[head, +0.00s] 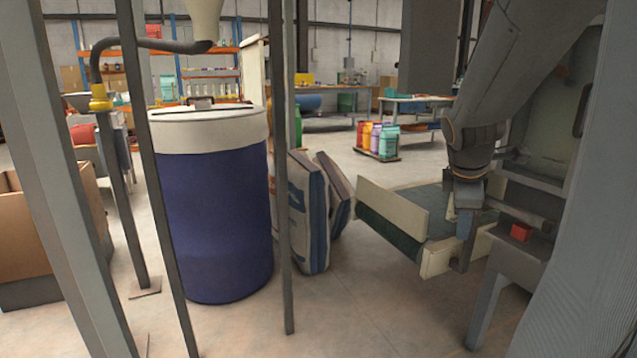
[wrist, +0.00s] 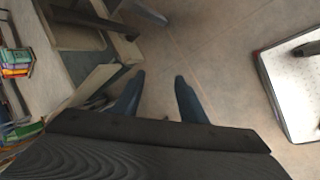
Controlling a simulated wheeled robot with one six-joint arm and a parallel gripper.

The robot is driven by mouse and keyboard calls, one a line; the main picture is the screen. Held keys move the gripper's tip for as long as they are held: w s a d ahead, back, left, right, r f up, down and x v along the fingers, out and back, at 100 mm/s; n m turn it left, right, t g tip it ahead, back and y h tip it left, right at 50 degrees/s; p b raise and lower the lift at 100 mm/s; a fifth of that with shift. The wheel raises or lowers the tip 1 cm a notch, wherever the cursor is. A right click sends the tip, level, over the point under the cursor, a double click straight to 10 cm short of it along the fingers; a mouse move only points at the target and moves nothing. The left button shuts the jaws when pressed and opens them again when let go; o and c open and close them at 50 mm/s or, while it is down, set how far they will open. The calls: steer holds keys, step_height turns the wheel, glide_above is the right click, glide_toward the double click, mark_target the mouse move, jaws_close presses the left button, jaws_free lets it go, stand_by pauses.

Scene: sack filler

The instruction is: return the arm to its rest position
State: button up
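My arm (head: 510,75) comes down from the upper right of the head view, bent at the wrist, with its end pointing at the floor. My gripper (head: 464,235) hangs in front of or over the end of the green-bedded conveyor (head: 395,230); I cannot tell whether it touches it. In the wrist view my gripper (wrist: 159,82) shows two dark blue fingers spread apart, with only bare floor between them. It holds nothing.
A blue drum with a white rim (head: 215,215) stands at centre left, with sacks (head: 305,215) leaning beside it. Grey posts (head: 280,160) cross the near view. A red button box (head: 521,231) sits on the machine at right. Floor at front centre is clear.

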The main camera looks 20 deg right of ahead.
steer(key=a+f+m+g+y, duration=0.1)
steer(key=a+f+y, duration=0.15)
steer(key=a, duration=1.15)
steer(key=a+f+m+y, duration=0.1)
steer(key=a+f+m, duration=0.15)
steer(key=a, duration=1.25)
steer(key=s+a+f+m+g+y, duration=0.2)
steer(key=s+a+f+g, duration=0.15)
steer(key=s+a, duration=1.2)
steer(key=d+r+m+p, duration=0.4)
steer(key=d+r+p, duration=1)
steer(key=p, duration=0.9)
step_height(320, 180, up, 4)
steer(key=shift+w+f+m+t+h+p, duration=0.1)
steer(key=shift+w+m+t+h+p, duration=0.05)
steer(key=shift+m+t+h+p, duration=0.25)
